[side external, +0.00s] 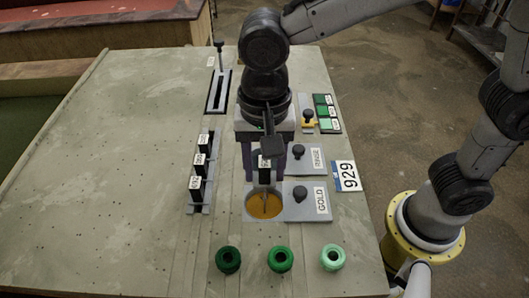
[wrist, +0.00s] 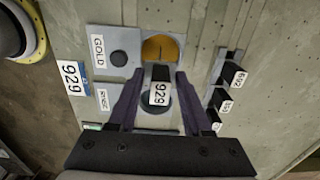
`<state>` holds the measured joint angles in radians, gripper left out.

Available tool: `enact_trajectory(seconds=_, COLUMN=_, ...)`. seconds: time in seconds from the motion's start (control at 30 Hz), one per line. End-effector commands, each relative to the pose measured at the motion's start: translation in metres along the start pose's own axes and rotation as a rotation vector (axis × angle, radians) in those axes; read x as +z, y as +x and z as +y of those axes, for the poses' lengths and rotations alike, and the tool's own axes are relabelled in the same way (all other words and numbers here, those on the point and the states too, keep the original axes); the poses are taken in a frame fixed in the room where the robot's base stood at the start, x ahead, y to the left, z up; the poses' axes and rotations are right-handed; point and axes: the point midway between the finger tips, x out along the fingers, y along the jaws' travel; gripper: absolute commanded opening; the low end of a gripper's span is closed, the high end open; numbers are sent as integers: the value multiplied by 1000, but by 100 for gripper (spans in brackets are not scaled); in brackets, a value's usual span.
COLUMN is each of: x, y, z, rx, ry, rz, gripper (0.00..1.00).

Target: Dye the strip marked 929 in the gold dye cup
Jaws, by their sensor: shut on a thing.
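My gripper (side external: 264,172) is shut on the black-topped strip marked 929 (wrist: 159,94), whose label faces the wrist camera. The strip (side external: 264,163) hangs upright between the purple fingers. The gold dye cup (side external: 252,211) is an uncovered round opening with orange-gold dye, straight below the strip. A thin grey lower part of the strip shows against the dye; I cannot tell how deep it reaches. In the wrist view the gold cup (wrist: 150,48) lies just beyond the fingertips, beside the GOLD plate (wrist: 119,46) with its dark knob.
A rack (side external: 200,208) with several black-topped strips stands left of the cup. The RINSE plate (side external: 312,168) is behind the GOLD plate. A 929 card (side external: 346,176) lies at the right. Three green rings (side external: 280,259) stand in front. A slotted black holder (side external: 218,92) is at back left.

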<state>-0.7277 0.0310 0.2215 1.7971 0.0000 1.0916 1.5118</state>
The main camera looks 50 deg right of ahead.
Motion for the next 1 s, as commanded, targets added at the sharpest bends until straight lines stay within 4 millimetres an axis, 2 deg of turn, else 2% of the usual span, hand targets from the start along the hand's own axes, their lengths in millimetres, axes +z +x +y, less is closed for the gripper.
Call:
enact_trajectory(seconds=0.2, x=0, y=24, z=0, rx=2, ry=0, rz=0, gripper=9)
enact_trajectory(seconds=0.43, x=0, y=41, z=0, rx=1, ry=0, rz=0, gripper=9)
enact_trajectory(seconds=1.0, x=0, y=46, z=0, rx=0, ry=0, rz=0, gripper=9)
